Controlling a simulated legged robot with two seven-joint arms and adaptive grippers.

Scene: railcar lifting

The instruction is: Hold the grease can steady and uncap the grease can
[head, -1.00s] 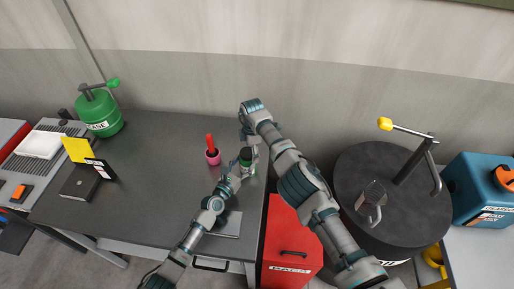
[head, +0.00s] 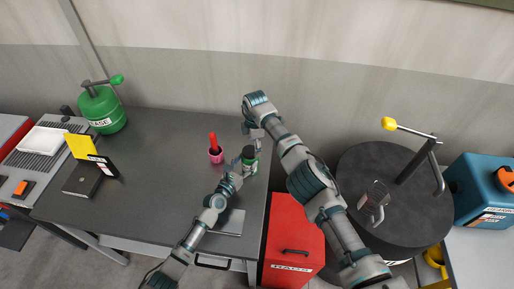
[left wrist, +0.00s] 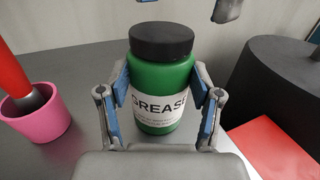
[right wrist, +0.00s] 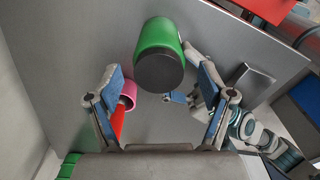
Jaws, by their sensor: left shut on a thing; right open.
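The green grease can (left wrist: 160,85) with its white GREASE label stands upright near the bench's right end, its black cap (left wrist: 162,40) on. The can also shows in the head view (head: 250,166). My left gripper (left wrist: 160,108) is shut on the can's body, one blue-padded finger on each side, below the cap. My right gripper (right wrist: 160,102) is open and empty. It is above the can and apart from it; its fingertips show at the top of the left wrist view (left wrist: 228,8). The right wrist view sees the cap (right wrist: 160,71) from above.
A pink cup (head: 215,157) with a red-handled tool stands just left of the can. A flat grey object (head: 230,222) lies in front. A red cabinet (head: 292,240) and a dark drum (head: 395,220) stand right.

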